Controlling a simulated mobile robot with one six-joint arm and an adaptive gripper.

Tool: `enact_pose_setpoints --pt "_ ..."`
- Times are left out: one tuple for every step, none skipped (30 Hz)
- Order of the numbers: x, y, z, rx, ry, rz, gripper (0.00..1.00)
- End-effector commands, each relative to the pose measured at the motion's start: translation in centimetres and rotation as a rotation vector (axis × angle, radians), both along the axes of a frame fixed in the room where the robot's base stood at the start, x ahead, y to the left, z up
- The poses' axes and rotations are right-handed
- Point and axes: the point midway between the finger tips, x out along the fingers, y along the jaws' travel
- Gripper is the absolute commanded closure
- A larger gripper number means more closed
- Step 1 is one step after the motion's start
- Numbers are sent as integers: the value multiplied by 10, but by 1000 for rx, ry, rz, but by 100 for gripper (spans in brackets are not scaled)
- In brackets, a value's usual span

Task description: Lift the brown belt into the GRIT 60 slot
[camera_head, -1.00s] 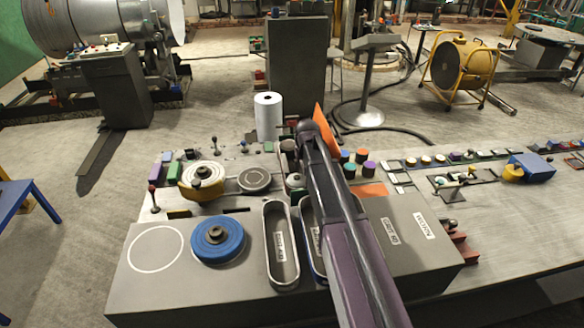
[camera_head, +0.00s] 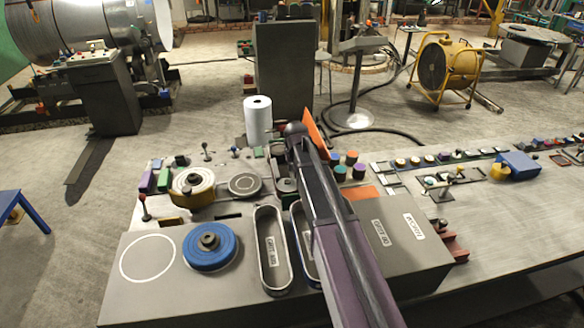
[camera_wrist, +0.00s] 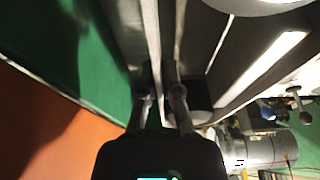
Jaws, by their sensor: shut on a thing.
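My gripper is mostly behind my arm in the head view. In the wrist view my gripper (camera_wrist: 159,98) is shut, its fingers close together on a dark thing I cannot make out clearly. I cannot pick out the brown belt with certainty. A tilted orange sheet (camera_head: 313,130) stands beside my arm's far end; I cannot tell if it is held. The grey block has a long oval slot (camera_head: 272,280) left of my arm and a second slot (camera_head: 303,262) partly hidden by the arm. Their small labels, and the white labels further right, are too small to read surely.
A blue roll (camera_head: 210,250) sits left of the slots, and a yellow-rimmed roll (camera_head: 192,190) behind it. A white paper roll (camera_head: 257,121) stands at the bench's back. Several coloured cylinders stand right of my arm. An empty white-ringed circle (camera_head: 147,260) is at the left.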

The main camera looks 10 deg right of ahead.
Motion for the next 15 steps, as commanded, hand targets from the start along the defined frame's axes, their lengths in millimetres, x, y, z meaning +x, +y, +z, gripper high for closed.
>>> enact_pose_setpoints --pt "0 0 6 0 0 0 100" --pt "0 0 8 0 0 0 100" --pt "0 0 12 0 0 0 100" --pt "0 0 14 0 0 0 100" --pt "0 0 17 0 0 0 100" --pt "0 0 20 0 0 0 100" --pt "0 0 24 0 0 0 100" --pt "0 0 27 0 0 0 100" --pt "0 0 31 0 0 0 100" --pt "0 0 34 0 0 0 100" --pt "0 0 38 0 0 0 100" --pt "0 0 42 0 0 0 100" --pt "0 0 46 0 0 0 100" --pt "0 0 49 0 0 0 100" --pt "0 0 54 0 0 0 100"
